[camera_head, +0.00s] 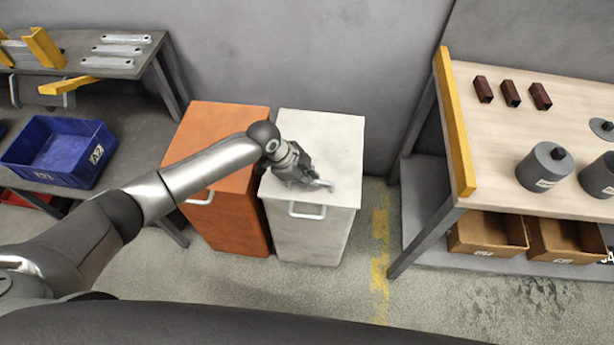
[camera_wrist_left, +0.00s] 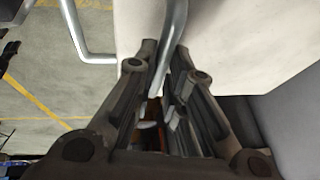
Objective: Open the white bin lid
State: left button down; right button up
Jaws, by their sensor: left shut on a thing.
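The white bin (camera_head: 310,238) stands against the wall, with its pale lid (camera_head: 330,140) lying flat and closed on top. A grey bar handle (camera_head: 322,184) sits on the lid near its front. A second handle (camera_head: 307,213) is on the bin's front face. My left gripper (camera_head: 306,178) is low over the front of the lid. In the left wrist view the fingers (camera_wrist_left: 163,52) are closed around a metal bar (camera_wrist_left: 174,25), which appears to be the lid handle. The fingers partly hide that handle in the head view. My right gripper is not in view.
An orange bin (camera_head: 215,150) stands close beside the white bin on the left, under my left arm. A workbench (camera_head: 545,130) with a yellow edge is at right. A blue crate (camera_head: 60,150) sits on a shelf at left. Floor in front is clear.

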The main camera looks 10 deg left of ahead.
pick_arm(q)
jog(key=shift+w+r, duration=0.2)
jog(key=shift+r, duration=0.3)
jog(key=w+r+g, duration=0.1)
jog(key=w+r, duration=0.3)
jog(key=r, duration=0.3)
jog(key=w+r+g, duration=0.1)
jog(key=w+r, duration=0.4)
jog(key=r, duration=0.3)
jog(key=shift+w+r+n+g+p, duration=0.15)
jog(key=shift+n+g+p, duration=0.15)
jog(key=shift+p, duration=0.1)
jog(key=shift+a, duration=0.1)
